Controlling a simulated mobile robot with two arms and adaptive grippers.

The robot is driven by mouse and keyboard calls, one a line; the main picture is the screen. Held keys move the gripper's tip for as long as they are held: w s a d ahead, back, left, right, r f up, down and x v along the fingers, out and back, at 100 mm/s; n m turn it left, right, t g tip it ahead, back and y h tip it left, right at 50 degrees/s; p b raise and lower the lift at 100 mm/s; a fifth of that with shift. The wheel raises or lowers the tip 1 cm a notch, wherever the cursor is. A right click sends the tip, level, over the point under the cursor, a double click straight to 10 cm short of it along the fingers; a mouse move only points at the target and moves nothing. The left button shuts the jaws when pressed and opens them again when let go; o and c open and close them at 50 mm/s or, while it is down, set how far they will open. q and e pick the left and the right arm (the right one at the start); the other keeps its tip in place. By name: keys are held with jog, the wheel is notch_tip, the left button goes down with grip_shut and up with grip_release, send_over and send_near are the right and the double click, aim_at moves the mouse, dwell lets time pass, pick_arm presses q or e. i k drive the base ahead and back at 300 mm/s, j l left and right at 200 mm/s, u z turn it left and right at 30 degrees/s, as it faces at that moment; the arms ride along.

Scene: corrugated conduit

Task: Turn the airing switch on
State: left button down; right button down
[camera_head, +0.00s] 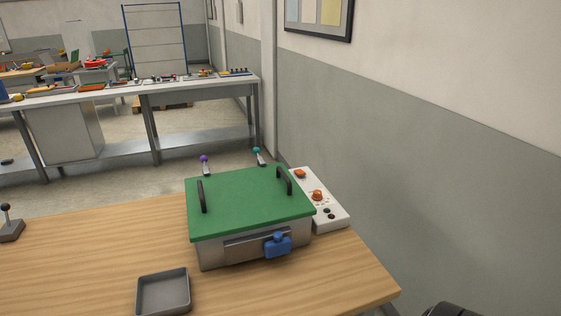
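A white control panel (334,222) lies along the right side of a metal box with a green lid (245,203) on the wooden table. The panel carries an orange switch (300,173) at its far end, an orange-red knob (317,195) in the middle and small dark round controls (329,213) at the near end. The labels are too small to read, so I cannot tell which control is the airing switch or how it is set. No gripper fingers show. A dark part of what may be my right arm shows at the bottom right edge.
The lid is closed, with two black handles, and a blue latch (278,245) is on the box front. A grey tray (163,292) lies in front. A joystick (8,223) stands at far left. A wall (430,150) rises to the right.

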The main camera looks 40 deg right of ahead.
aim_at(299, 172)
jog(key=k+l, duration=0.1)
jog(key=l, duration=0.55)
jog(key=l+u, duration=0.15)
jog(key=l, duration=0.5)
jog(key=k, duration=0.05)
